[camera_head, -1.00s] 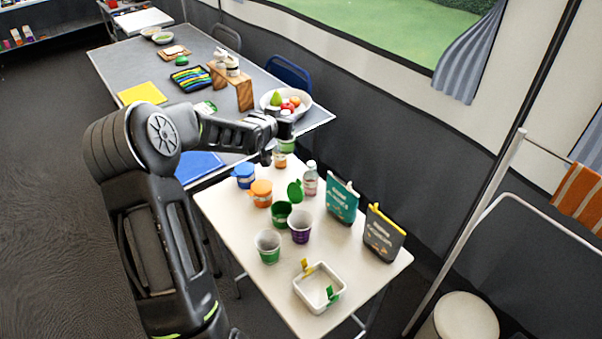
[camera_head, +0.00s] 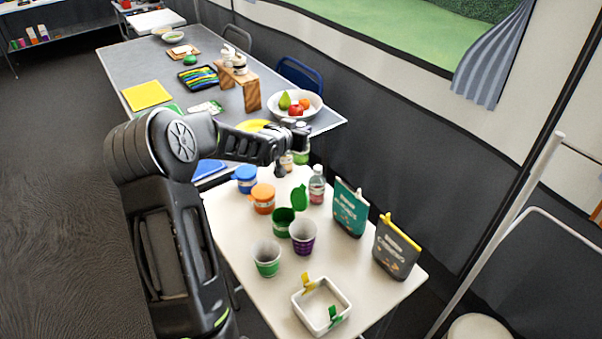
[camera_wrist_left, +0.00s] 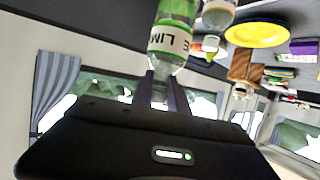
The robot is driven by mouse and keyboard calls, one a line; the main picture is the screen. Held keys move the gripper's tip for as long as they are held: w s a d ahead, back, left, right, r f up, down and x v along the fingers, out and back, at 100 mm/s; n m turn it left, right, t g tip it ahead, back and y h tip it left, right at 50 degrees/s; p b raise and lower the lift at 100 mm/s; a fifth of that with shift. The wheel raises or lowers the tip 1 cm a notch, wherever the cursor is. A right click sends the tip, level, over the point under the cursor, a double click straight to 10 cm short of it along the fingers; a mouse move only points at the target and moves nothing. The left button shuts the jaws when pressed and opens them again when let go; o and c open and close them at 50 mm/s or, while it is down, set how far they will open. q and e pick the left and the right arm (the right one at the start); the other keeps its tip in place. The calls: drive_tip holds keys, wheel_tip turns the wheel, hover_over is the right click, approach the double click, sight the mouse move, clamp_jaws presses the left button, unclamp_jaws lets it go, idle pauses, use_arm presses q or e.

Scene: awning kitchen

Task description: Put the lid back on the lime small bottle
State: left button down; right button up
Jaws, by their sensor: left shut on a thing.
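The lime small bottle (camera_head: 301,156), clear with green contents, is at the far end of the white table in the head view, partly behind my left gripper (camera_head: 281,168). In the left wrist view the bottle (camera_wrist_left: 173,35) appears upside down and close, with its upside-down label partly legible. There the fingers of my left gripper (camera_wrist_left: 163,92) are shut at its narrow neck end. I cannot tell whether a lid is between them; no separate lid shows clearly. My right gripper is not in view.
A bottle with an orange label (camera_head: 287,162) stands close beside. The white table (camera_head: 345,265) also holds blue (camera_head: 245,178) and orange (camera_head: 262,197) jars, cups, a pink bottle (camera_head: 317,186), two pouches and a white tray (camera_head: 321,305). A fruit bowl (camera_head: 280,112) is behind on the grey table.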

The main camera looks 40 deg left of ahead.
sight(297, 158)
use_arm(q)
drive_tip(key=shift+f+p, duration=0.3)
drive_tip(key=shift+f, duration=2.45)
drive_tip(key=shift+f+p, duration=0.3)
drive_tip(key=shift+f, duration=1.55)
drive_tip(key=shift+f, duration=0.1)
drive_tip(key=c, duration=1.8)
unclamp_jaws()
drive_tip(key=shift+f, duration=0.1)
drive_tip(key=o, duration=0.5)
